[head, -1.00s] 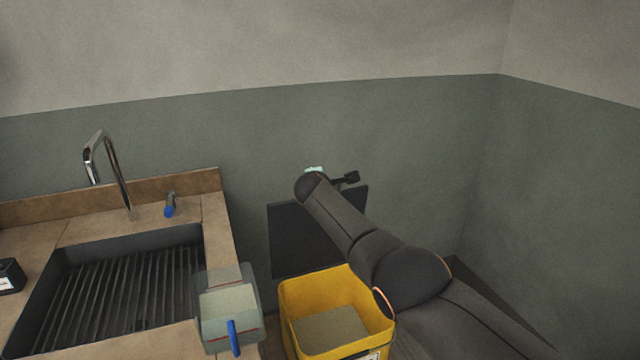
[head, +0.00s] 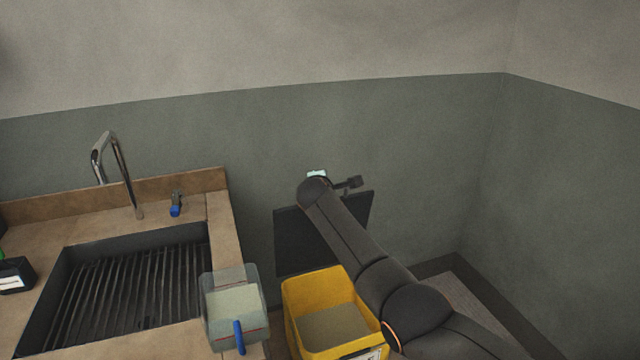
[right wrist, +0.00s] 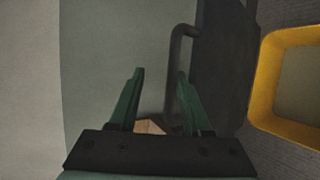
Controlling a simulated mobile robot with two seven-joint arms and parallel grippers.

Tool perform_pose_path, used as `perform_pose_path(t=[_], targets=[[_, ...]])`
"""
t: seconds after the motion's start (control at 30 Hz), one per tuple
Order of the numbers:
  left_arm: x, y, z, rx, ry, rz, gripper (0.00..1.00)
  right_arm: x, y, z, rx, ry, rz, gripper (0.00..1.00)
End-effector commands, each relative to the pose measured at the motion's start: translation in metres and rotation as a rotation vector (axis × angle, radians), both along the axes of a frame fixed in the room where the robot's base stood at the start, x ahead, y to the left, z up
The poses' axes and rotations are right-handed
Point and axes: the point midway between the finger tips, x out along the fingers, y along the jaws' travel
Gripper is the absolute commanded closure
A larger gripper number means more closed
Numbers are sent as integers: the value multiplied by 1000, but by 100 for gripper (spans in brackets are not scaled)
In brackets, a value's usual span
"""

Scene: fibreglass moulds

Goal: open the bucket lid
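The yellow bucket (head: 297,318) stands right of the sink counter, its top uncovered and its inside showing. Its dark square lid (head: 295,240) stands upright behind it, against or close to the wall. My right arm reaches across the bucket's right side to the lid's top edge and hides part of both. In the right wrist view, my right gripper (right wrist: 157,100) has its two green fingers apart with nothing held between them. The dark lid (right wrist: 226,70) and the bucket's yellow rim (right wrist: 263,85) lie to its right. A bent dark bar (right wrist: 176,50) is by the right finger; contact is unclear.
The counter (head: 222,235) with a dark ribbed sink (head: 130,280) and a tall faucet (head: 120,165) is on the left. A grey container with a blue handle (head: 236,310) is at the counter's edge. Walls close off the back and right.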

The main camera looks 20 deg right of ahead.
Motion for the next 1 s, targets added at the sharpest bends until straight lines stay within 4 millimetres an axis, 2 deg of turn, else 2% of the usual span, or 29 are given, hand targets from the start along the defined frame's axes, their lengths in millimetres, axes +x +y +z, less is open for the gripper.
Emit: perform_pose_path(t=[0.03, 0.33, 1.0], targets=[[0, 0, 6, 0, 0, 0, 50, -3, 1, 6, 2, -6, 1, 55], [0, 0, 14, 0, 0, 0, 50, -24, 10, 17, 1, -8, 3, 55], [0, 0, 13, 0, -1, 0, 50, -84, 31, 44, -1, -4, 2, 55]])
